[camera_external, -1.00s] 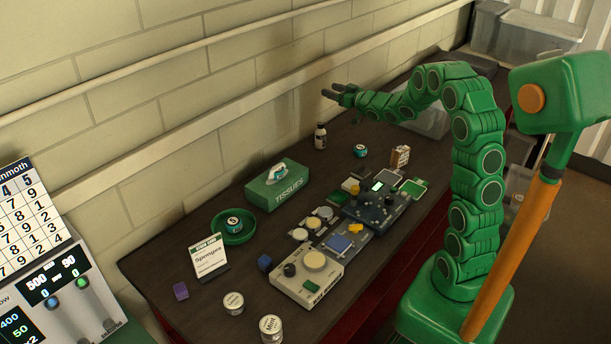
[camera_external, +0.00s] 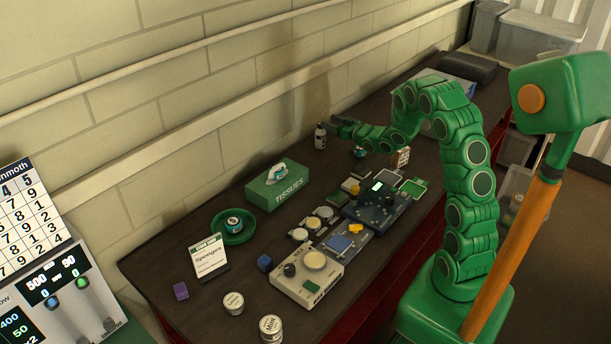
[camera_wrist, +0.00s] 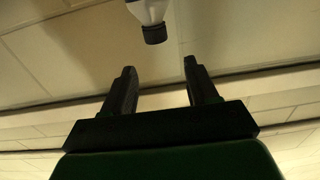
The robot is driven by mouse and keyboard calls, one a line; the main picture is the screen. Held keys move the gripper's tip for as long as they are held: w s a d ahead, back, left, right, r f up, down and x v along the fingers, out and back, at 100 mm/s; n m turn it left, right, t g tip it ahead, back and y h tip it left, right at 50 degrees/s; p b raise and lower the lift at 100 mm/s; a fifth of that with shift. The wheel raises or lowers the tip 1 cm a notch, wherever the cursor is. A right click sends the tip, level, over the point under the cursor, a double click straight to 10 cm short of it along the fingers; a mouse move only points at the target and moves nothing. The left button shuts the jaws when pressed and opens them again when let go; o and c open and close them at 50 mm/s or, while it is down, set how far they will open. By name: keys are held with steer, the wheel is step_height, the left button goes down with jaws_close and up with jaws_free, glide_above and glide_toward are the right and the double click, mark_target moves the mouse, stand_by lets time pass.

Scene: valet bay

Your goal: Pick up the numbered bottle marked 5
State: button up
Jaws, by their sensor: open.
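A small white-bodied bottle with a dark cap (camera_external: 320,136) stands upright near the wall at the table's far part. No number on it can be read. In the wrist view the bottle (camera_wrist: 152,14) shows cap-down at the top edge, partly cut off. My gripper (camera_external: 333,123) is just right of the bottle, at about its cap height. In the wrist view my gripper's two dark fingers (camera_wrist: 160,66) are spread and empty, and the bottle is beyond their tips, roughly in line with the gap. I cannot tell the exact distance between them.
A teal tin (camera_external: 360,153) lies below my wrist, beside a small patterned box (camera_external: 401,157). A green tissue box (camera_external: 277,186) stands nearer the front along the wall. Several devices, including a dark blue unit (camera_external: 375,203), fill the right middle. The table around the bottle looks clear.

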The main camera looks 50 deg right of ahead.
mark_target(321, 135)
steer(key=shift+w+f, duration=0.55)
steer(key=shift+w, duration=0.7)
steer(key=shift+w+f, duration=0.55)
steer(key=shift+w, duration=0.7)
steer(key=shift+w+f, duration=0.55)
steer(key=shift+w, duration=0.7)
jaws_close()
